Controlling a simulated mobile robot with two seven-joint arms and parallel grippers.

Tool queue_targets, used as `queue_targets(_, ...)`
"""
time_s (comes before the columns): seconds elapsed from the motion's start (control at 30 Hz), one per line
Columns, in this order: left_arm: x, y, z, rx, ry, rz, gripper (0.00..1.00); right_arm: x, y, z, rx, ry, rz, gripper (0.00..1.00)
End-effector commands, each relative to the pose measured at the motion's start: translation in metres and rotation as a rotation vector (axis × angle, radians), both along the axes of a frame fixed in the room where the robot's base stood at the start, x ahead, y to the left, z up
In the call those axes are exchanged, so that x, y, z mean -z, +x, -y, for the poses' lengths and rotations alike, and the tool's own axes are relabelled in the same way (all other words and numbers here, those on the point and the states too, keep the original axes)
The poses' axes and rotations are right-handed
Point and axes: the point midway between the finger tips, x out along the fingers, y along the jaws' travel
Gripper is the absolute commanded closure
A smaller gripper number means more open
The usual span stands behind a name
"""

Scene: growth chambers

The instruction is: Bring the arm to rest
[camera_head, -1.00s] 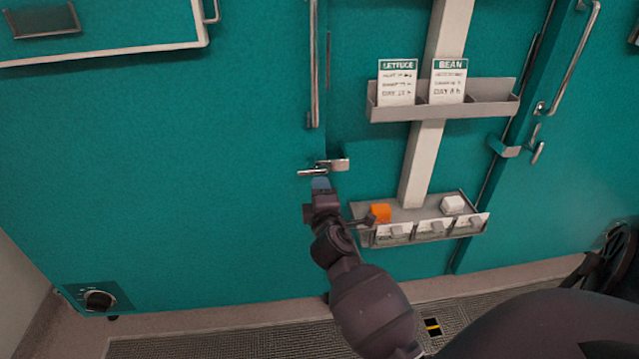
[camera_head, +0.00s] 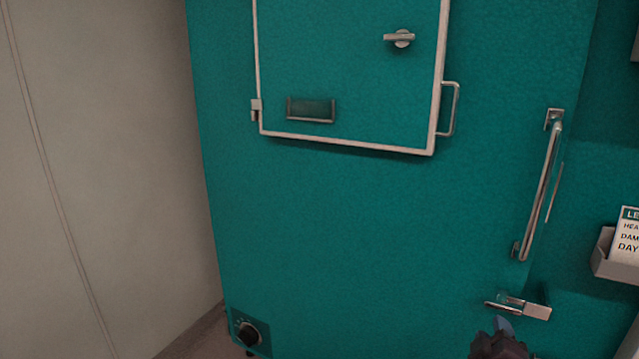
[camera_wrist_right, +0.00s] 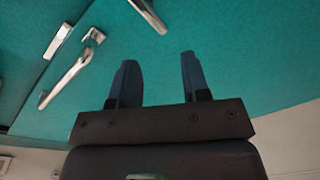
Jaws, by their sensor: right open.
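My right gripper (camera_head: 503,326) shows at the bottom right of the head view, just below the metal latch (camera_head: 518,305) of the teal chamber door (camera_head: 350,230). In the right wrist view its two blue-grey fingers (camera_wrist_right: 156,80) stand apart with nothing between them, in front of the teal surface (camera_wrist_right: 230,40). Whether the fingertips touch the door cannot be told. My left gripper is in neither view.
A long vertical door handle (camera_head: 540,190) stands above the latch. A framed hatch (camera_head: 350,90) with a small handle is in the upper door. A dial (camera_head: 248,333) sits at the lower left. A card holder (camera_head: 612,262) is at the right edge. A pale wall (camera_head: 100,170) bounds the left.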

Motion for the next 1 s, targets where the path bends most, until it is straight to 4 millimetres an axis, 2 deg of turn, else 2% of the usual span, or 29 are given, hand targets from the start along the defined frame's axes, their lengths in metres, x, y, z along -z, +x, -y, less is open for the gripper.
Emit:
queue_targets(0.17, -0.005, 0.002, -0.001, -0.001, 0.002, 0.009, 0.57, 0.004, -0.019, -0.029, -0.107, 0.298, 0.064, 0.57)
queue_targets(0.37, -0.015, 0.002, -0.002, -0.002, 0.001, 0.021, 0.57, 0.027, -0.071, -0.060, -0.191, 0.628, 0.046, 0.57)
queue_targets(0.5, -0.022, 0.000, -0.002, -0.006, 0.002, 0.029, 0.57, 0.047, -0.118, -0.078, -0.209, 0.817, -0.007, 0.57)
queue_targets(0.7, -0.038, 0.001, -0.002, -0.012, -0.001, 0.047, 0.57, 0.075, -0.193, -0.098, -0.194, 0.995, -0.116, 0.57)
queue_targets(0.9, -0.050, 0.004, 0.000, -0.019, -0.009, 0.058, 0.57, 0.099, -0.267, -0.104, -0.138, 1.043, -0.232, 0.57)
queue_targets(1.0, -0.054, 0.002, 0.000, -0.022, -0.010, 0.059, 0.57, 0.108, -0.294, -0.102, -0.108, 1.045, -0.273, 0.57)
